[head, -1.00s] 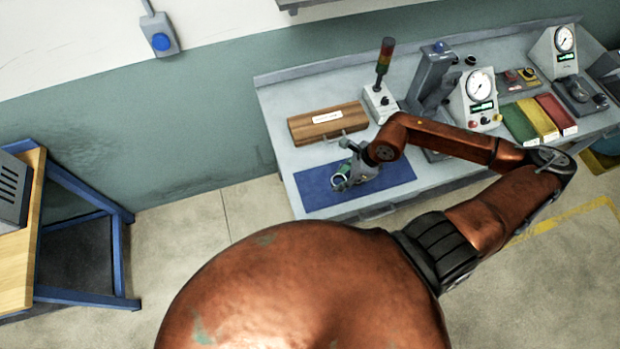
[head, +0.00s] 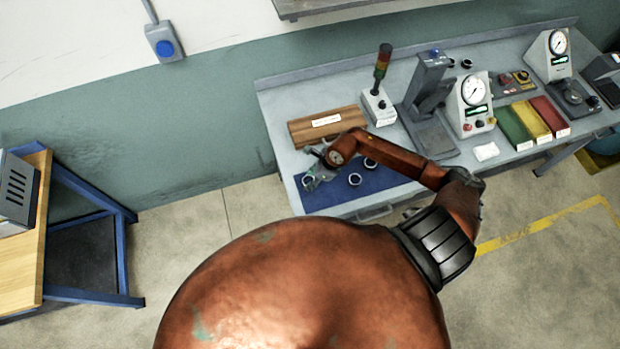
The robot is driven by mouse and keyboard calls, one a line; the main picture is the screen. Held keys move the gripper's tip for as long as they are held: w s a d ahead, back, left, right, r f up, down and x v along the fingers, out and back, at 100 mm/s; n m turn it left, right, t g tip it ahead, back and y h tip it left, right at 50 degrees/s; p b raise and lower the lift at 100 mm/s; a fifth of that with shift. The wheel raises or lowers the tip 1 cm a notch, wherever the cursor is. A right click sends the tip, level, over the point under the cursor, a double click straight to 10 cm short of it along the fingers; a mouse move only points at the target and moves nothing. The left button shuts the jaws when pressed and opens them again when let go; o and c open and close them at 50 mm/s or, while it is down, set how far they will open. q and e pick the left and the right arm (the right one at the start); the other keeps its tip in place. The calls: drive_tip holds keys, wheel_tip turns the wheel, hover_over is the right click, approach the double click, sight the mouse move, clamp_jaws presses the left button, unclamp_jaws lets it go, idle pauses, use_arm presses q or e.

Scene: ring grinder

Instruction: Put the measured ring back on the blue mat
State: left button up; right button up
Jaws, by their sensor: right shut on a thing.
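The blue mat (head: 332,200) lies at the front left of the grey bench. My right gripper (head: 312,178) is over the mat's left part, shut on a ring (head: 307,183). I cannot tell whether this ring touches the mat or hangs just above it. Two other rings lie on the mat to the right of the gripper: a nearer ring (head: 355,179) and a farther ring (head: 371,163), partly covered by my arm. My left gripper is out of view.
A wooden block (head: 300,134) with a label stands just behind the mat. A signal light (head: 379,95), a grey press (head: 427,90), a dial gauge (head: 474,92) and green, yellow and red trays (head: 534,120) stand further right. The mat's front strip is clear.

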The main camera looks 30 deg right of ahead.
drive_tip(key=shift+f, duration=0.3)
drive_tip(key=shift+f, duration=0.15)
drive_tip(key=o, duration=1.3)
drive_tip(key=shift+o, duration=0.2)
drive_tip(key=shift+r, duration=0.25)
drive_tip(key=shift+d+r, duration=0.2)
drive_tip(key=shift+r, duration=0.05)
drive_tip(key=b+v, duration=0.2)
drive_tip(key=v, duration=0.9)
drive_tip(key=shift+s+r, duration=0.15)
drive_tip(key=shift+s, duration=0.05)
